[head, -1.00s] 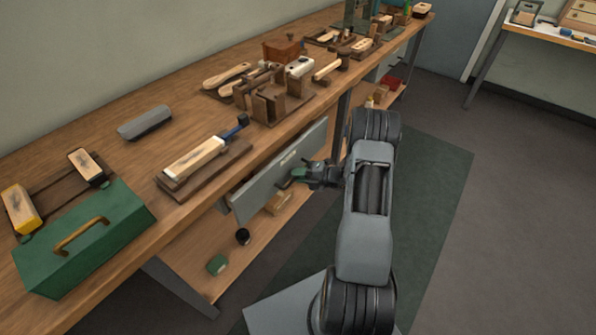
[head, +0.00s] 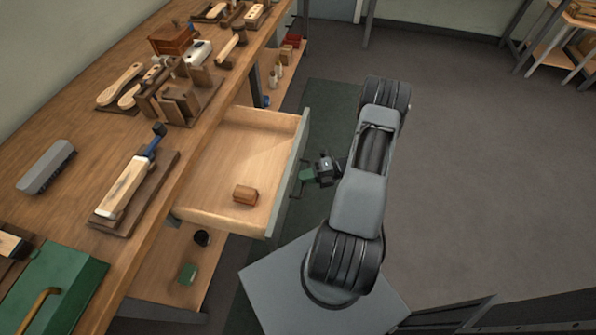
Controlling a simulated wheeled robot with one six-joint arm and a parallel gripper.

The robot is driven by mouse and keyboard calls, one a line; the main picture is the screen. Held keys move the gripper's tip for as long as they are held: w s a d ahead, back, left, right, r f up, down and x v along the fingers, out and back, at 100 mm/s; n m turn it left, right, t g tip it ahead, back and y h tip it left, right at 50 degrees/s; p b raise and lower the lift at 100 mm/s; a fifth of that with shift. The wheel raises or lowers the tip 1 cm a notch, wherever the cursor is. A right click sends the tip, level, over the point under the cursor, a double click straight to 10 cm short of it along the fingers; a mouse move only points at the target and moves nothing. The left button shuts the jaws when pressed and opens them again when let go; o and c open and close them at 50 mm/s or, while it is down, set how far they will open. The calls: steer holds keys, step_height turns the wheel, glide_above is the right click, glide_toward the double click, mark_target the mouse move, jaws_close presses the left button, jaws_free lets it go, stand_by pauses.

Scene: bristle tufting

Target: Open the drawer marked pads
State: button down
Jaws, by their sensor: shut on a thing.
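The drawer (head: 222,182) under the bench stands pulled well out, and its pale wooden inside shows. A small brown block (head: 245,194) lies in it near the front. The drawer's grey front panel (head: 302,146) is seen nearly edge-on, so no marking on it can be read. My gripper (head: 306,175) is at the outer face of the front panel, shut on the drawer handle (head: 296,187), which is mostly hidden by the jaws and the panel.
A lower shelf (head: 165,268) holds small items.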

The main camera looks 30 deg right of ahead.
steer(key=shift+s+d, duration=1.2)
steer(key=c, duration=1.2)
jaws_free()
steer(key=shift+o, duration=0.2)
steer(key=v, duration=1.3)
steer(key=shift+d, duration=0.4)
steer(key=shift+s, duration=0.15)
